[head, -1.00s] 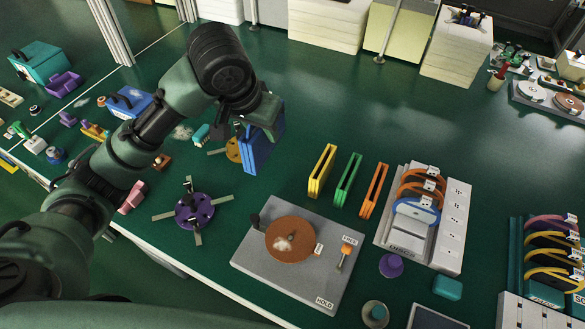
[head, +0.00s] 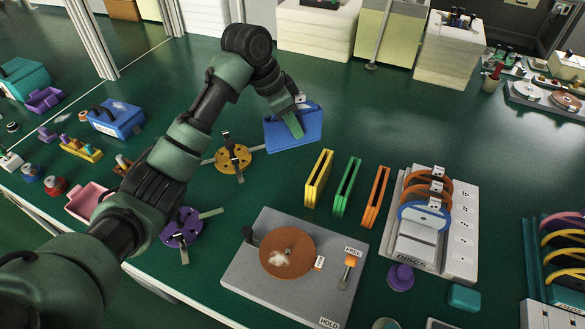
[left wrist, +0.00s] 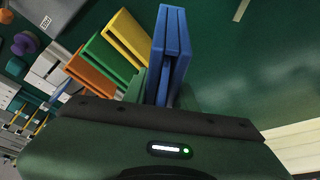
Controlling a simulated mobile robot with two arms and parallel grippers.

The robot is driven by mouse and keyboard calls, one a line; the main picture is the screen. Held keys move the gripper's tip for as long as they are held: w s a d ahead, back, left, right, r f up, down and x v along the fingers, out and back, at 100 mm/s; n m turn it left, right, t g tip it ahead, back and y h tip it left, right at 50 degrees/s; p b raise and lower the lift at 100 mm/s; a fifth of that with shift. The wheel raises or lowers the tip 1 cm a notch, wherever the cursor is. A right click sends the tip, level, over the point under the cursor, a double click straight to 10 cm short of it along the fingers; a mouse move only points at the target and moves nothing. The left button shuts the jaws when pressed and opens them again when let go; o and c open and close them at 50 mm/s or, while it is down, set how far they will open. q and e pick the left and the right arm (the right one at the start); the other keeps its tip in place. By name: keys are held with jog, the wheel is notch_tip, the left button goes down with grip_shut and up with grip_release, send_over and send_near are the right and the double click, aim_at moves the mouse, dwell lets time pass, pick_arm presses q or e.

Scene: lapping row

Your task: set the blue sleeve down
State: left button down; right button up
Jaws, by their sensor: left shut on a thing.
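My left gripper (head: 292,122) is shut on the blue sleeve (head: 308,134), gripping its upper part. The sleeve is upright, behind and to the left of the yellow sleeve (head: 318,180) and apart from it. I cannot tell whether its lower edge touches the green table. In the left wrist view the blue sleeve (left wrist: 170,50) stands out beyond the gripper, near the yellow sleeve (left wrist: 128,38), the green sleeve (left wrist: 106,57) and the orange sleeve (left wrist: 90,70). My right gripper is not in view.
The green sleeve (head: 346,186) and orange sleeve (head: 376,197) stand right of the yellow one. A yellow spoked disc (head: 233,158) lies just left of the blue sleeve. A grey plate (head: 250,285) with a brown disc is in front. Bare table lies behind the sleeves.

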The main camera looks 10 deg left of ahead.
aim_at(274, 139)
pick_arm(q)
notch_tip(274, 139, down, 14)
jog(key=shift+f+p, duration=0.2)
jog(key=shift+p, duration=0.1)
jog(key=shift+f, duration=0.2)
jog(key=c, duration=1.1)
grip_release()
jog(key=shift+a+r, duration=0.1)
jog(key=shift+r, duration=0.2)
jog(key=v, duration=1.1)
jog(key=shift+s+r, duration=0.1)
jog(key=shift+r, duration=0.3)
